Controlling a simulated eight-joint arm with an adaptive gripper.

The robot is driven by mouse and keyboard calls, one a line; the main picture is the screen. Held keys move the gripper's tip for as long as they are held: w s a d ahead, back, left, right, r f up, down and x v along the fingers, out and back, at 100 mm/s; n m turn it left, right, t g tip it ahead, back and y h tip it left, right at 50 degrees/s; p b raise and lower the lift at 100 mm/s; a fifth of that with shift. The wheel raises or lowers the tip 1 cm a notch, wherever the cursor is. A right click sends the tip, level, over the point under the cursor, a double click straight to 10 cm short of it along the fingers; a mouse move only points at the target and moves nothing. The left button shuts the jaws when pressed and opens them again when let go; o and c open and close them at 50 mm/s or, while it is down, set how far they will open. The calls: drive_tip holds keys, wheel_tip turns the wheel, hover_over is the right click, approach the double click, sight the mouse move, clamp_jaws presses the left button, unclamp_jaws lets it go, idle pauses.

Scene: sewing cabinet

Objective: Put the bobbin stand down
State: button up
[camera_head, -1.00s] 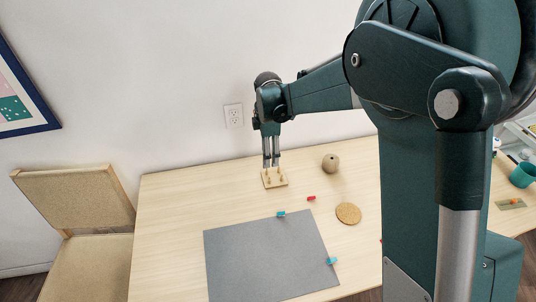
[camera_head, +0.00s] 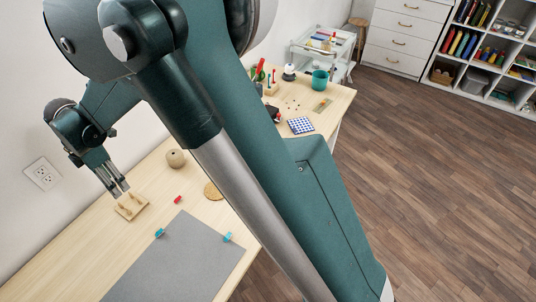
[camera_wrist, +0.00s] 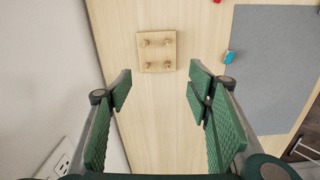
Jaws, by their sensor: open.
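The bobbin stand (camera_head: 131,206) is a small square light-wood block with several short pegs. It lies upright on the table (camera_head: 95,246), near the wall side. In the wrist view the stand (camera_wrist: 156,51) shows whole, with bare pegs, beyond my fingertips. My gripper (camera_head: 118,190) is over the stand in the head view, pointing down at it. In the wrist view my gripper (camera_wrist: 160,86) has its green-padded fingers wide apart, with only bare tabletop between them. The fingers look clear of the stand; the exact gap is hard to judge.
A grey mat (camera_head: 180,262) with blue clips (camera_head: 160,232) lies nearby. A red clip (camera_head: 178,199), a cork disc (camera_head: 213,191) and a round wooden ball (camera_head: 176,158) are close by. A wall outlet (camera_head: 43,173) is behind. A teal cup (camera_head: 320,79) stands farther right.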

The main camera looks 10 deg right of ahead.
drive_tip(key=d+r+m+t, duration=0.1)
drive_tip(key=d+r+m, duration=0.4)
drive_tip(key=d, duration=0.6)
drive_tip(key=s+d+r+m+t+y, duration=0.1)
drive_tip(key=d+r+m, duration=0.2)
drive_tip(key=d+r, duration=0.65)
drive_tip(key=d+r+m+t, duration=0.1)
drive_tip(key=d+r+m, duration=0.3)
drive_tip(key=d, duration=0.9)
drive_tip(key=s+d+m+t, duration=0.2)
drive_tip(key=s+d+m, duration=0.5)
drive_tip(key=d, duration=0.6)
drive_tip(key=s+d+m+t+h, duration=0.1)
drive_tip(key=s+d+m+t, duration=0.1)
drive_tip(key=s+d+m, duration=0.5)
drive_tip(key=s+d+f, duration=0.1)
drive_tip(key=s+d, duration=0.3)
drive_tip(key=d, duration=0.2)
drive_tip(key=shift+s+d, duration=0.3)
drive_tip(key=shift+s, duration=0.1)
